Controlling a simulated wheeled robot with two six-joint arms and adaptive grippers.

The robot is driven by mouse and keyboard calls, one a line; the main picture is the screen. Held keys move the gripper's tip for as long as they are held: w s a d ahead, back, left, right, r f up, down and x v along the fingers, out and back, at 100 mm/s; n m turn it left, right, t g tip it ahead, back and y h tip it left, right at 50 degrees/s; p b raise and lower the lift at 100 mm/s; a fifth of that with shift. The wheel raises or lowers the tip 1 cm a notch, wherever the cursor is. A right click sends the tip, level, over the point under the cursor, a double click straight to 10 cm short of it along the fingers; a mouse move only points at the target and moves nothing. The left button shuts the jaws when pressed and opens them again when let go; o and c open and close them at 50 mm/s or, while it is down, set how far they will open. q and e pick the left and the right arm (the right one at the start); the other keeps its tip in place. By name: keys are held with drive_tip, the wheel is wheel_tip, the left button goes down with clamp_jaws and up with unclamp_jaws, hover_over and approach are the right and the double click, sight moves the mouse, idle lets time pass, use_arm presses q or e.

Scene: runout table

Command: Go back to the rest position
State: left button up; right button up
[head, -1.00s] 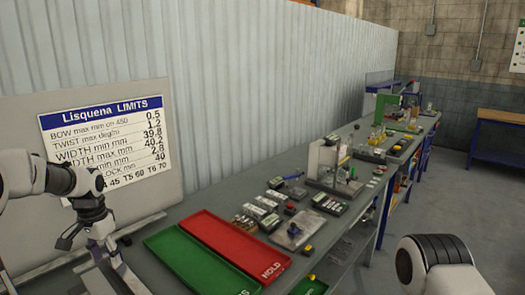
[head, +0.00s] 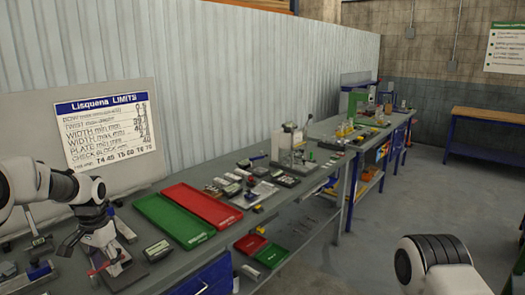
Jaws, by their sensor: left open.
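My left gripper (head: 80,230) hangs at the left of the head view, below my white and black left arm, with its dark fingers apart. It is in front of a small grey bench device (head: 112,262) on the table, and I cannot tell whether they touch. I see nothing held between the fingers. Part of my right arm shows at the lower right, but its gripper is out of view.
The grey table (head: 215,252) bears a green tray (head: 172,220), a red tray (head: 203,204) and a dark handheld meter (head: 158,250). A limits board (head: 105,130) stands behind. Small red (head: 250,244) and green (head: 271,255) trays sit lower.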

use_arm(q)
wheel_tip(320, 180, down, 9)
drive_tip(key=g+b, duration=0.1)
drive_tip(key=g, duration=0.1)
drive_tip(key=s+d+f+g+b, duration=0.1)
drive_tip(key=s+d+f, duration=0.2)
drive_tip(key=s+f, duration=0.4)
drive_tip(key=s+d+f+m+g+b, duration=0.1)
drive_tip(key=s+d+f+b, duration=0.15)
drive_tip(key=s+f, duration=0.45)
drive_tip(key=s+d+f+g+b, duration=0.1)
drive_tip(key=s+d+f, duration=0.3)
drive_tip(key=s+f, duration=0.3)
drive_tip(key=s+d+f+n+t, duration=0.2)
drive_tip(key=s+f, duration=0.1)
drive_tip(key=s, duration=0.4)
drive_tip(key=s+d+f+n+t+b, duration=0.1)
drive_tip(key=s+d+f+n+t, duration=0.1)
drive_tip(key=s, duration=0.5)
drive_tip(key=shift+s+f+t, duration=0.2)
drive_tip(key=shift+f+t, duration=0.4)
drive_tip(key=shift+f, duration=0.1)
use_arm(e)
wheel_tip(320, 180, down, 8)
drive_tip(key=w, duration=0.1)
drive_tip(key=shift+w+a+r, duration=0.2)
drive_tip(key=shift+a, duration=0.15)
